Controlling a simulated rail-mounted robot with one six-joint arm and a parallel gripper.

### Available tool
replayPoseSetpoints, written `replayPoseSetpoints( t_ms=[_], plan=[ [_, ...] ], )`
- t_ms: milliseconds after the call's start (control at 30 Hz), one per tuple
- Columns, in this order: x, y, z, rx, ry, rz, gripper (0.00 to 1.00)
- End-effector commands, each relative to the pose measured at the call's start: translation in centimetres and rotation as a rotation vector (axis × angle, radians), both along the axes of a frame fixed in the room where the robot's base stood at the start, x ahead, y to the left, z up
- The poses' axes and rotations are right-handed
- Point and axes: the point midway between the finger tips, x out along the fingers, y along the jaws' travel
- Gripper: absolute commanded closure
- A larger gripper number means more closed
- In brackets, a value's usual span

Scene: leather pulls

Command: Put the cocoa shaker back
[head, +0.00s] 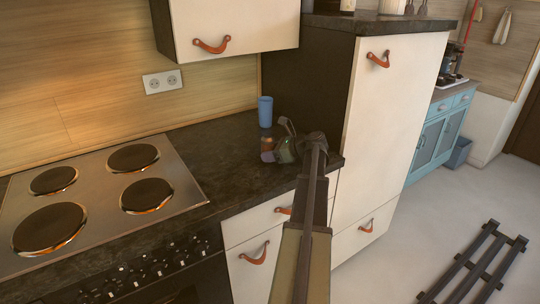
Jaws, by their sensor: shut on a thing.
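A small brown, copper-coloured shaker (266,144), which I take to be the cocoa shaker, is at the back of the dark counter, in front of a blue cup. My gripper (272,150) reaches in from the right and is shut on the shaker. The gripper body covers the shaker's right side. I cannot tell whether its base touches the counter. It looks upright.
The blue cup (265,111) stands just behind the shaker. A hob (100,195) with several plates lies to the left. A tall white cabinet (384,120) rises close on the right. A wall cupboard (235,28) with a leather pull hangs above. A dark slatted rack (474,263) lies on the floor.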

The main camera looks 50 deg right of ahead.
Motion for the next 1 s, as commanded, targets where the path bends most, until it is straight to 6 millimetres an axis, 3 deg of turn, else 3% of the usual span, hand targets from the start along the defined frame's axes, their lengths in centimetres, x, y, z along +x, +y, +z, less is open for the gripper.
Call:
replayPoseSetpoints(
  t_ms=[33,200,533,900,1000],
  plan=[
    [0.0,0.0,-0.2,0.000,0.000,0.000,0.48],
    [0.0,0.0,-0.1,0.000,0.000,0.000,0.25],
    [-0.6,-0.2,0.3,0.001,0.000,-0.001,0.25],
    [-7.9,-3.0,3.8,0.000,0.000,-0.002,0.25],
    [-9.0,-3.4,4.1,0.000,0.000,-0.001,0.25]
  ],
)
